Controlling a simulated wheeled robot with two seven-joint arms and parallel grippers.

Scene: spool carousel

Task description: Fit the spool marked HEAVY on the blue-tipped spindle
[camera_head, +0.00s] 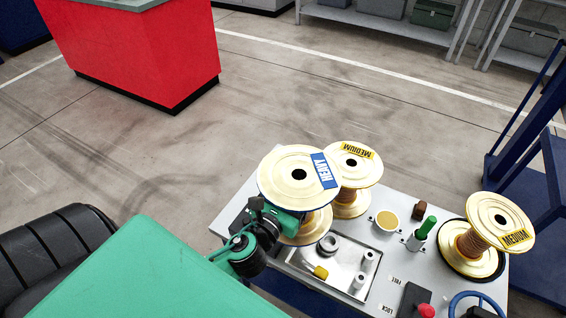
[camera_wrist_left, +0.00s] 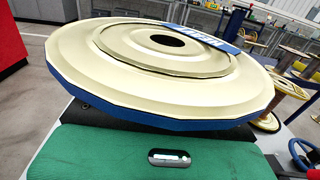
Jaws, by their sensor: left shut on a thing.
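The spool marked HEAVY (camera_head: 283,177) is cream with a blue label and stands upright near the left end of the grey table (camera_head: 405,209). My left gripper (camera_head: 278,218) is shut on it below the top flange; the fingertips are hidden. In the left wrist view the HEAVY spool's top flange (camera_wrist_left: 160,75) fills the middle, with a blue rim. I cannot tell whether its lower flange touches the table. A green-tipped spindle (camera_head: 424,231) stands bare to the right. No blue-tipped spindle shows. My right gripper is not in view.
A MEDIUM spool (camera_head: 345,172) stands just behind the HEAVY one; another MEDIUM spool (camera_head: 489,222) stands at the right end. A metal tray (camera_head: 318,286) with small parts lies in front. A yellow-filled cup (camera_head: 387,221), red knob (camera_head: 426,310) and blue handwheel (camera_head: 476,295) are nearby.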

